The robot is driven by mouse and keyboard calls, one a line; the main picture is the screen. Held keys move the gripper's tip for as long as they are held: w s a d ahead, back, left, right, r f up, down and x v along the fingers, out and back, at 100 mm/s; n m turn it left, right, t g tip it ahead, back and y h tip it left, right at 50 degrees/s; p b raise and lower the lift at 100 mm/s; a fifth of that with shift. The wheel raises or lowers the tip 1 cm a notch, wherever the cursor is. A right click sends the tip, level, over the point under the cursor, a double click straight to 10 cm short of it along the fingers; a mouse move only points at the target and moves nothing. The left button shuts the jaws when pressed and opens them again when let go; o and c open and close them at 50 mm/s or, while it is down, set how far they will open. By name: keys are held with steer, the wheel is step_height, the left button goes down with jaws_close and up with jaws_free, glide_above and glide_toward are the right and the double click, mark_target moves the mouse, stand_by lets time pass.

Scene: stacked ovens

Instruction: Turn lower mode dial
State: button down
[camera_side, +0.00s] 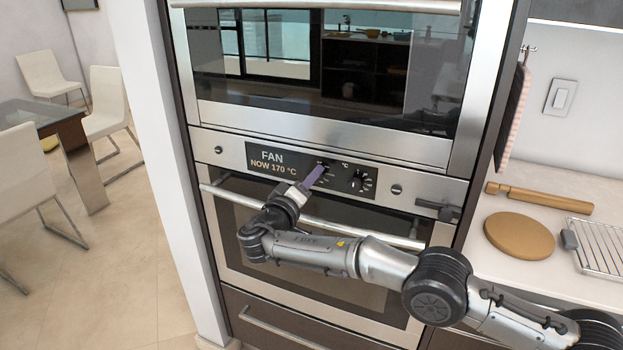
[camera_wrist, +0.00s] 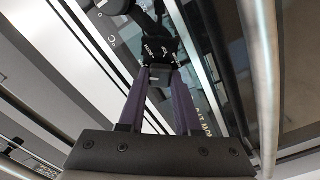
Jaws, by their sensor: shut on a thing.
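The lower oven's control panel (camera_side: 228,157) has a lit display (camera_side: 268,161) reading "FAN" and "NOW 170 °C". Right of the display is the mode dial, mostly hidden by my gripper (camera_side: 323,167) in the side view. In the wrist view, the dark mode dial (camera_wrist: 150,47) sits between the tips of the purple fingers of my gripper (camera_wrist: 159,72). My gripper is shut on it. The temperature dial (camera_side: 356,182), black with °C marks around it, is just right of my gripper and apart from it.
The lower oven door's handle bar (camera_side: 335,229) runs below the panel, close to my wrist. The upper oven (camera_side: 320,70) is above. On the right counter lie a round wooden board (camera_side: 518,236), a rolling pin (camera_side: 539,197) and a wire rack (camera_side: 598,248).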

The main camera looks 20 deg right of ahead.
steer(key=n, duration=0.7)
steer(key=shift+f, duration=0.1)
stand_by(0.5)
steer(key=c, duration=0.6)
jaws_free()
steer(key=shift+a, duration=0.1)
steer(key=v, duration=1.3)
steer(key=shift+s+a, duration=0.25)
steer(key=shift+s, duration=0.05)
